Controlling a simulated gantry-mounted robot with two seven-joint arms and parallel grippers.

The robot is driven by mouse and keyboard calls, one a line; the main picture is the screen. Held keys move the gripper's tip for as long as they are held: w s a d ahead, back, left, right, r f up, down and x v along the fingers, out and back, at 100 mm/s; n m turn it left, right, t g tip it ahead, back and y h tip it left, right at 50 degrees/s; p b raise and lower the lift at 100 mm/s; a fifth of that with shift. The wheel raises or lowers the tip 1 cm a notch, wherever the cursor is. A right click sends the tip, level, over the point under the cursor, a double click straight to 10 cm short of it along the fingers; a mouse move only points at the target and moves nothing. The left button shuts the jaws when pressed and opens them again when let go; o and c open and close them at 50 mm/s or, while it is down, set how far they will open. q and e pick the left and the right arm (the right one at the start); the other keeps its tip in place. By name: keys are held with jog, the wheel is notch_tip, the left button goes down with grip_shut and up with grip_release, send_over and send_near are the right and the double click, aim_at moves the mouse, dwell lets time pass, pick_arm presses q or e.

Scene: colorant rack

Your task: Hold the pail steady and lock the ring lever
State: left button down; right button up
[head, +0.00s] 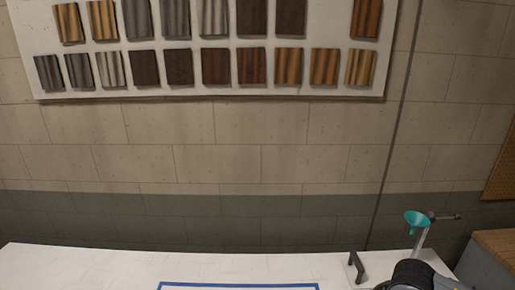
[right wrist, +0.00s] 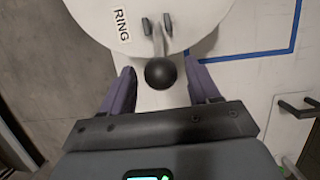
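In the right wrist view, the pail (right wrist: 150,20) shows from above as a white round top with a "RING" label (right wrist: 121,25). The ring lever (right wrist: 158,42) is a thin metal rod that runs from two small dark posts to a black ball knob (right wrist: 160,74). My right gripper (right wrist: 162,80) is open, with its two purple fingers apart on either side of the knob. Clear gaps show between knob and fingers in the picture; the depth between them is hard to judge. The pail is not visible in the head view. My left gripper is in neither view.
Blue tape (head: 238,285) marks the white table (head: 120,265). A board of colour samples (head: 215,96) hangs on the wall. The table's left part looks clear.

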jog(key=shift+a+r, duration=0.1)
jog(key=shift+a, duration=0.1)
jog(key=shift+w+r, duration=0.1)
jog(key=shift+r, duration=0.2)
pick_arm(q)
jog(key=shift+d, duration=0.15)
pick_arm(e)
jog(key=v, duration=1.1)
jog(key=shift+r, duration=0.2)
jog(key=shift+d, duration=0.15)
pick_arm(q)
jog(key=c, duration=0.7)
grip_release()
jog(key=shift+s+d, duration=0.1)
